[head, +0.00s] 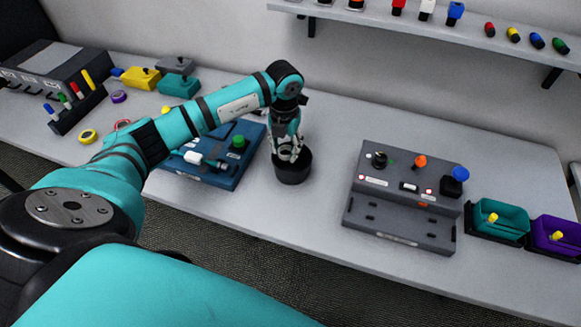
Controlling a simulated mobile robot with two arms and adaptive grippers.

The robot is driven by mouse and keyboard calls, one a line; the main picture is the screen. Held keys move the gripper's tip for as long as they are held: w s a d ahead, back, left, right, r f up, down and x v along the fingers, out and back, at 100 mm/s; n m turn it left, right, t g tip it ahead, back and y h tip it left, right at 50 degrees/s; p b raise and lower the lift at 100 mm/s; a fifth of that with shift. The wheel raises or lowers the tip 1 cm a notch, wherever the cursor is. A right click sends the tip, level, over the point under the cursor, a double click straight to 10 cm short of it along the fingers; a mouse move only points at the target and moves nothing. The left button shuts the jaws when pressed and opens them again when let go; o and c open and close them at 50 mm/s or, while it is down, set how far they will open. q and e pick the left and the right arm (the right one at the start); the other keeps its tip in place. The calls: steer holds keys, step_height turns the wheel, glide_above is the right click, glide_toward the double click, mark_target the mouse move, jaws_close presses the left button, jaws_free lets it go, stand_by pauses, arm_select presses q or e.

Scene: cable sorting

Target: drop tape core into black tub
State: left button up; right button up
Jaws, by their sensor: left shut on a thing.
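The black tub (292,174) stands on the table near the middle of the head view, right of the blue board. My left gripper (288,152) points down at the mouth of the tub, with its fingertips over or just inside the rim. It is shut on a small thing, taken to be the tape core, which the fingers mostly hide. The tub's inside is largely hidden by the gripper. My right gripper is not in view.
A blue board (222,178) lies left of the tub, and a grey panel with knobs (405,200) lies right of it. Teal (500,222) and purple (556,235) bins stand far right. Yellow (88,136) and purple (119,97) rings lie at left. Table behind the tub is clear.

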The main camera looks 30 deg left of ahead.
arm_select(q)
steer(key=o, duration=0.8)
step_height(320, 180, up, 12)
stand_by(0.3)
